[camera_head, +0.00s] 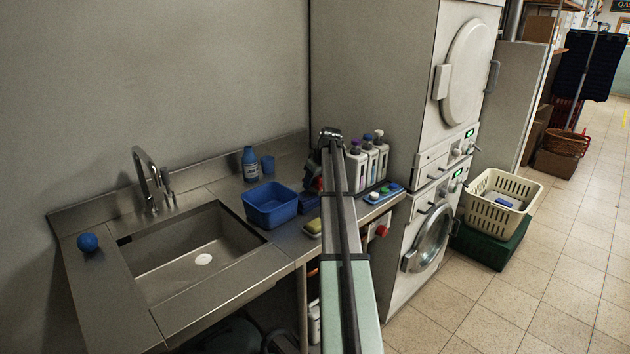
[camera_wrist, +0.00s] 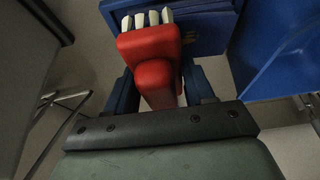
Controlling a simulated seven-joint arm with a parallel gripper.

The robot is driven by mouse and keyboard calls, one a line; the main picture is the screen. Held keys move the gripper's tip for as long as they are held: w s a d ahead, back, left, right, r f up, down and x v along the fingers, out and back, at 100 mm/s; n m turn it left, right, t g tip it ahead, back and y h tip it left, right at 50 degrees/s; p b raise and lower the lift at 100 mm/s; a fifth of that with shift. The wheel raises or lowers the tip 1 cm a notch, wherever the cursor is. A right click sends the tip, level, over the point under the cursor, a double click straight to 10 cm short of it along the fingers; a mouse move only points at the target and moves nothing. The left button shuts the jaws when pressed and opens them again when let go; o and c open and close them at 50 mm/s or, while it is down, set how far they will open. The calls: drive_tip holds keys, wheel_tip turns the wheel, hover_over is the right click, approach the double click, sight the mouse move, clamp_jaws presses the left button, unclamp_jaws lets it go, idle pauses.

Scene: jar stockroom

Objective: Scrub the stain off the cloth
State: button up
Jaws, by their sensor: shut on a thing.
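My gripper (camera_wrist: 160,86) is shut on a red brush (camera_wrist: 150,45) with white bristles, which fills the middle of the wrist view. The bristles point away from my gripper, over or close to the edge of a blue cloth-like piece (camera_wrist: 205,22). A small brownish patch, seemingly the stain, shows on this piece beside the brush. I cannot tell whether the bristles touch it. In the head view the blue piece (camera_head: 308,203) lies on the steel counter, right of a blue basin (camera_head: 270,207). A bit of the red brush (camera_head: 318,185) shows behind my arm, which hides most of it.
A sink (camera_head: 190,250) with a tap is at left, with a blue ball (camera_head: 88,242) beside it. A yellow sponge (camera_head: 313,226) lies in a dish near the front edge. Several bottles (camera_head: 370,165) stand right of my arm, before stacked machines. A blue bottle (camera_head: 250,165) stands behind.

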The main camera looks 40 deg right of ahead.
drive_tip(key=shift+w+a+f, duration=0.1)
drive_tip(key=shift+a, duration=1.55)
drive_tip(key=shift+a+f, duration=0.1)
drive_tip(key=shift+a, duration=1.55)
drive_tip(key=shift+r, duration=0.1)
drive_tip(key=shift+r, duration=2.9)
wheel_tip(320, 180, up, 3)
drive_tip(key=shift+f, duration=0.1)
drive_tip(key=shift+f, duration=3.5)
